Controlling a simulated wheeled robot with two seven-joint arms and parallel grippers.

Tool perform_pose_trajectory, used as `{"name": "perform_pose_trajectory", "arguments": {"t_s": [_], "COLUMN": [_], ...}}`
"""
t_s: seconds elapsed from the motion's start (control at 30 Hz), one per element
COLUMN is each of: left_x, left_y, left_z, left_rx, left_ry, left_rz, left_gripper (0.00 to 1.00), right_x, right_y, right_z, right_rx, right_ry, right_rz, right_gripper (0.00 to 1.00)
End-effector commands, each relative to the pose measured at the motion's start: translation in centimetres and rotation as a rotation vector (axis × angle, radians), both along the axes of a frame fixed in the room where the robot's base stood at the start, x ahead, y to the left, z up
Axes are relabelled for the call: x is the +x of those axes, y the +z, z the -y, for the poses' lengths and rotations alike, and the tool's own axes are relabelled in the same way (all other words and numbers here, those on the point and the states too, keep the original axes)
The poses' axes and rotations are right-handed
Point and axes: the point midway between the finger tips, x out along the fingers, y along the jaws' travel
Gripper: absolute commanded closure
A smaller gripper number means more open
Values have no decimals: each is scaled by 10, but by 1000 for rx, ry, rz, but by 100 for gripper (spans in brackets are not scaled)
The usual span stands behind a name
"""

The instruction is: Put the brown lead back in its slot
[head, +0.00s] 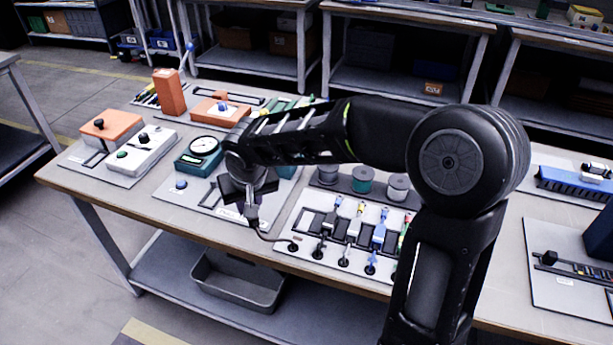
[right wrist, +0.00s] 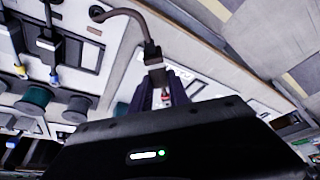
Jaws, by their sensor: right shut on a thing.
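The brown lead (head: 268,239) runs from a round port at the front left of the white lead panel (head: 283,261) to my right gripper (head: 252,213). In the right wrist view the lead (right wrist: 133,14) bends over to its plug end (right wrist: 155,62), which is between the fingers of my right gripper (right wrist: 160,88). That gripper is shut on the plug, left of the panel and above the table's front part. A dark empty slot (head: 307,222) shows at the panel's left, beside the other leads lying in their slots. My left gripper is out of view.
Several leads, including a blue one (head: 379,232), lie right of the empty slot. Spools (head: 361,181) stand behind the panel. A dial gauge (head: 204,146) sits to the left, and a grey bin (head: 238,282) rests on the lower shelf. My right arm hides part of the table.

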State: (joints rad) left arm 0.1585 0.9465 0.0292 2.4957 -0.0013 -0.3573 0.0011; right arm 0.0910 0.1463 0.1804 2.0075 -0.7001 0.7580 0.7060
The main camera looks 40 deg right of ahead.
Motion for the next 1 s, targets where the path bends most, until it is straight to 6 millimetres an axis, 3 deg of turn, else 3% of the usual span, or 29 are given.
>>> {"name": "perform_pose_trajectory", "arguments": {"t_s": [0.03, 0.2, 0.37, 0.77, 1.0], "left_x": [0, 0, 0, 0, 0], "left_y": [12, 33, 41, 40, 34], "left_z": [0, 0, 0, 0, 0], "left_rx": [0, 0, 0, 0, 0], "left_ry": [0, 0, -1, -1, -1], "left_rz": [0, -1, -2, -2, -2], "left_gripper": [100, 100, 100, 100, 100], "right_x": [-4, -21, -35, -38, -38], "right_y": [10, 22, 29, 27, 15], "right_z": [20, 85, 124, 131, 131], "right_rx": [0, -6, -16, -17, -16], "right_ry": [-97, -463, -693, -742, -741], "right_rz": [-7, -9, 10, 17, 16], "right_gripper": [100, 100, 100, 100, 100]}}
